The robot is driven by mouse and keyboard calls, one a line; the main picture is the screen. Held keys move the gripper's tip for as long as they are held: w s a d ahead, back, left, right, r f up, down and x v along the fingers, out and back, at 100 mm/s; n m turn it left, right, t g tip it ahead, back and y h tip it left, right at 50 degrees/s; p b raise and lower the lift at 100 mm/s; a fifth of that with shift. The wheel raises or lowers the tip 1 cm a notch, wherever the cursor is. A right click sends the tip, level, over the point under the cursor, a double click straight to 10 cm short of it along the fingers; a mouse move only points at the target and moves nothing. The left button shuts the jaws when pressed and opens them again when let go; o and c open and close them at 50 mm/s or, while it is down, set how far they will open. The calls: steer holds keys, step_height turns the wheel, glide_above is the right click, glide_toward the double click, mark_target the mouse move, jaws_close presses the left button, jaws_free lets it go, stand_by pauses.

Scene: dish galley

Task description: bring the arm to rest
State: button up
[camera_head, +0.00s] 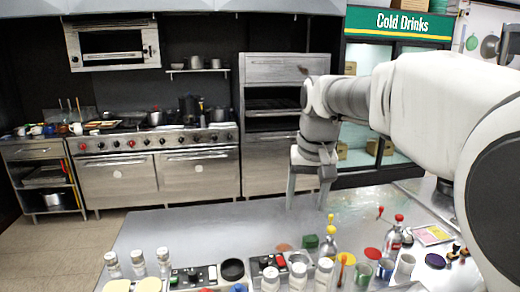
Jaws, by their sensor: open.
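My arm (440,100) reaches in from the right side of the head view and bends down at its wrist. My gripper (308,200) hangs at the arm's end, pointing down over the grey counter (190,228). Its two fingers are spread apart and nothing shows between them. The fingertips appear above the bare part of the counter, behind the row of small items. I cannot tell the exact height of the fingertips above the surface.
Behind are a stove (155,160), a tall oven (270,70) and a drinks cooler (400,22).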

steer(key=s+d+f+t, duration=0.1)
steer(key=s+d+f, duration=0.1)
steer(key=s, duration=0.9)
steer(key=s+d+f+t, duration=0.2)
steer(key=s+f, duration=0.2)
steer(key=s, duration=0.7)
steer(key=shift+s+d, duration=0.2)
steer(key=shift+d, duration=0.05)
